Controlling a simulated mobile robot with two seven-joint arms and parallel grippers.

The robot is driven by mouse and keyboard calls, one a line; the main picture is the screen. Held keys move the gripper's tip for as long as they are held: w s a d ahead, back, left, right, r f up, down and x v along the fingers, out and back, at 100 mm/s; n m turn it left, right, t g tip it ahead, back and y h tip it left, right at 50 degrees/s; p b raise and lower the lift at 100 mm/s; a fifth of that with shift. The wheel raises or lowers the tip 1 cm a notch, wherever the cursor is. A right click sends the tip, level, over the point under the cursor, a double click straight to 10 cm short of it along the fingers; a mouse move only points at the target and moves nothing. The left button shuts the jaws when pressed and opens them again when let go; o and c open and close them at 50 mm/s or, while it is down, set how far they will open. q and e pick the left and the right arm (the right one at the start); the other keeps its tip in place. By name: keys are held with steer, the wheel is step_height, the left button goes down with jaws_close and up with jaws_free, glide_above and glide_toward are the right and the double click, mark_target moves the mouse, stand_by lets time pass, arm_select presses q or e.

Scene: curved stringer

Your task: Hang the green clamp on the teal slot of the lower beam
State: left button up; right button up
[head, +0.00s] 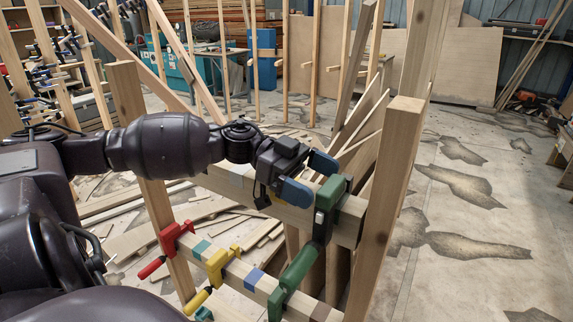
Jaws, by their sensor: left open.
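The green clamp (301,264) is at the right end of the frame. Its upper part sits at the upper beam (222,182), by the right post, and its long body slants down-left in front of the lower beam (237,267). I cannot tell if its lower end touches that beam. The teal slot (201,248) is a teal band on the lower beam, between the red clamp (172,238) and the yellow clamp (216,267); it looks bare. My left gripper (308,178) is open, its blue-tipped fingers just above and left of the clamp's top. My right gripper is out of view.
A blue band (254,277) lies on the lower beam right of the yellow clamp. Upright posts stand at the left (139,140) and right (390,180). Loose boards (130,238) lie behind the frame. The floor at the right is mostly clear.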

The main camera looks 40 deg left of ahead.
arm_select(q)
steer(key=v, duration=0.6)
steer(key=shift+p, duration=0.4)
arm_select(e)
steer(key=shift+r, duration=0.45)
